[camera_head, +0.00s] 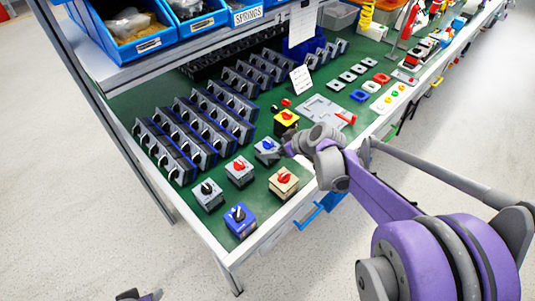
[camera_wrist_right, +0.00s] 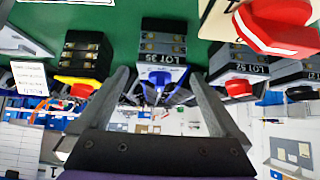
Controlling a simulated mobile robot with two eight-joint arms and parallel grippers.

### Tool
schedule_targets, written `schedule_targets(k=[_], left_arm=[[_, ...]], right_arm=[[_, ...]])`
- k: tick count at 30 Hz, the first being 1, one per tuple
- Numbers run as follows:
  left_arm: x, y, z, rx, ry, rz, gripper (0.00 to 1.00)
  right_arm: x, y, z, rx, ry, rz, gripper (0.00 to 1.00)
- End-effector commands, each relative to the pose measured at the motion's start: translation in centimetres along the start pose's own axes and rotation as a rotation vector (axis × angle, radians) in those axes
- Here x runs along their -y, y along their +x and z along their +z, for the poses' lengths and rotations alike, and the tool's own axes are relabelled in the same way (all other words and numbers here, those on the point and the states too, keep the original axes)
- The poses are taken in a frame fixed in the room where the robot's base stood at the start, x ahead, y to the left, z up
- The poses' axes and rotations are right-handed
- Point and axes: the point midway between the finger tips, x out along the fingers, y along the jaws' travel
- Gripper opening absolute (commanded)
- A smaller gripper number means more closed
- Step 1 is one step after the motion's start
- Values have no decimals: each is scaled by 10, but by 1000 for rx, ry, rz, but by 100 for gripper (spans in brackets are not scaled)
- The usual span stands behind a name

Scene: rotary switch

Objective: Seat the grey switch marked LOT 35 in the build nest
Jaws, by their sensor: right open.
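The grey switch marked LOT 35 (camera_wrist_right: 162,47) is in the middle of the right wrist view, with a blue knob. In the head view it is the grey switch (camera_head: 266,149) on the green bench top, just left of my right gripper (camera_head: 283,150). In the right wrist view my right gripper (camera_wrist_right: 160,90) is open, its two fingers apart on either side of the switch's blue-knob end, with nothing clamped. A grey plate with a red lever (camera_head: 322,112), which looks like the build nest, lies beyond the gripper. A small part of my left gripper (camera_head: 139,295) seems to show at the bottom edge.
Close by stand a yellow switch with a red knob (camera_head: 286,121), a grey LOT 52 switch with a red knob (camera_head: 239,170), and a beige switch (camera_head: 284,182). A blue switch (camera_head: 240,218) sits near the front corner. Rows of racked switches (camera_head: 200,125) fill the left side.

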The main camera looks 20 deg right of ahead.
Motion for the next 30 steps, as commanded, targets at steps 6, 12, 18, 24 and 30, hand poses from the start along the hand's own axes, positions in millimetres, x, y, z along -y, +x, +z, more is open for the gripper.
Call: schedule_targets(k=[6,12,18,24,30], left_arm=[[0,2,1,1,0,0,50],[0,6,4,2,0,0,50],[0,7,4,3,0,0,50],[0,7,4,3,0,0,50],[0,7,4,2,0,0,50]], right_arm=[[1,18,1,0,1,-1,100],[2,48,5,1,0,-2,100],[2,63,5,0,1,-1,100],[2,63,5,1,1,0,100],[2,62,5,1,1,0,64]])
